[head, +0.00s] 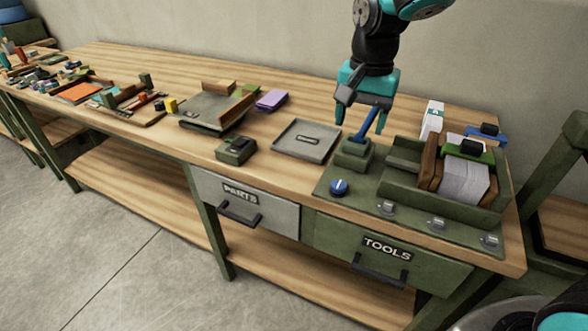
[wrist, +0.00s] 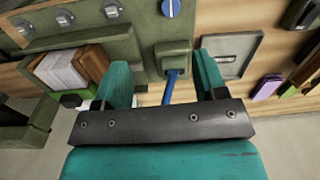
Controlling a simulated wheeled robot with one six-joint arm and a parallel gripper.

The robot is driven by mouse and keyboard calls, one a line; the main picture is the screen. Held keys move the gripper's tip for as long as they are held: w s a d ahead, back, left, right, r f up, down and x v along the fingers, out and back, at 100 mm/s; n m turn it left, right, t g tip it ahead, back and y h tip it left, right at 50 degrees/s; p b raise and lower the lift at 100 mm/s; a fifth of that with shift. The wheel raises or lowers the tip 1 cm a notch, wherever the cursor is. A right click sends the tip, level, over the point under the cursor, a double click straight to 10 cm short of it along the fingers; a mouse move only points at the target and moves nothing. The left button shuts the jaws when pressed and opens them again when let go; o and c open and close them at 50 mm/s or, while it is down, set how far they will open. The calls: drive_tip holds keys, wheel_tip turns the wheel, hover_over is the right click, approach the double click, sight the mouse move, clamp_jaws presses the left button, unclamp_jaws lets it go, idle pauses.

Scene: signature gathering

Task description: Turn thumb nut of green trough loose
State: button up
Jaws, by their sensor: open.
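The green trough (head: 400,190) stands on a green base at the right end of the bench; it also shows in the wrist view (wrist: 118,48). It holds a white paper stack (head: 465,182) between brown boards (head: 430,160). A round blue knob with a white line (head: 338,187) sits on the base's front left; the wrist view shows it at the top edge (wrist: 171,7). A blue lever (head: 369,124) rises from a green block beside the trough. My gripper (head: 361,113) is open and empty above that block. In the wrist view the lever (wrist: 170,88) appears between the fingers.
Several silver fittings (head: 436,222) line the base's front. A grey tray (head: 305,141) lies left of the block. A white carton (head: 432,119) and a blue clamp piece (head: 487,132) stand behind the trough. A small green box (head: 236,151) sits near the front edge.

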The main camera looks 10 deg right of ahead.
sight(339, 184)
drive_tip(key=shift+m, duration=0.5)
drive_tip(key=f, duration=0.6)
drive_tip(key=w+a+f+p, duration=0.1)
drive_tip(key=f, duration=0.4)
drive_tip(key=w+f+p, duration=0.1)
drive_tip(key=f, duration=0.5)
drive_tip(key=shift+a+f, duration=0.2)
drive_tip(key=shift+f, duration=0.15)
